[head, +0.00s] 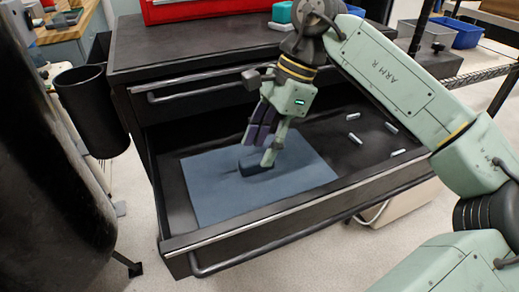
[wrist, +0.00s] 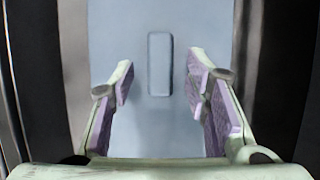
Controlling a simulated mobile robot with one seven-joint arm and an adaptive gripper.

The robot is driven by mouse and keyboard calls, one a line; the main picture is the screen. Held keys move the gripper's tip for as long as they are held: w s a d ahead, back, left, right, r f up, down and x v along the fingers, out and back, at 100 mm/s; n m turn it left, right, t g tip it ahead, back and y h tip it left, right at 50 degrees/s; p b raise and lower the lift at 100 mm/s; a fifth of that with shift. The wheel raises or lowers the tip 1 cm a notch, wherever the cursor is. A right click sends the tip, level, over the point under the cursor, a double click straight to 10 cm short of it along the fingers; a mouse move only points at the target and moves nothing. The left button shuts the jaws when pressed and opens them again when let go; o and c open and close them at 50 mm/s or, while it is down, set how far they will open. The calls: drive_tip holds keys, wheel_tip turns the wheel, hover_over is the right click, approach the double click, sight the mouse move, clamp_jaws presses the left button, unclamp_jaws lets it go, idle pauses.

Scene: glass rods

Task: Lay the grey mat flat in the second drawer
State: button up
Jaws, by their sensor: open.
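The grey mat (head: 212,190), blue-grey in colour, lies flat on the floor of the open second drawer (head: 178,215), in its left and middle part. A small dark block (head: 257,167) sits on the mat near its middle.
Several small glass rods (head: 356,138) lie loose in the drawer's right part. The closed top drawer (head: 195,91) and the cabinet top (head: 190,45) are behind my gripper. A black bin (head: 92,105) hangs at the left. A red box (head: 195,8) stands on top.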

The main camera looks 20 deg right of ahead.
drive_tip(key=p+v, duration=0.1)
drive_tip(key=v, duration=0.9)
drive_tip(key=shift+d, duration=0.15)
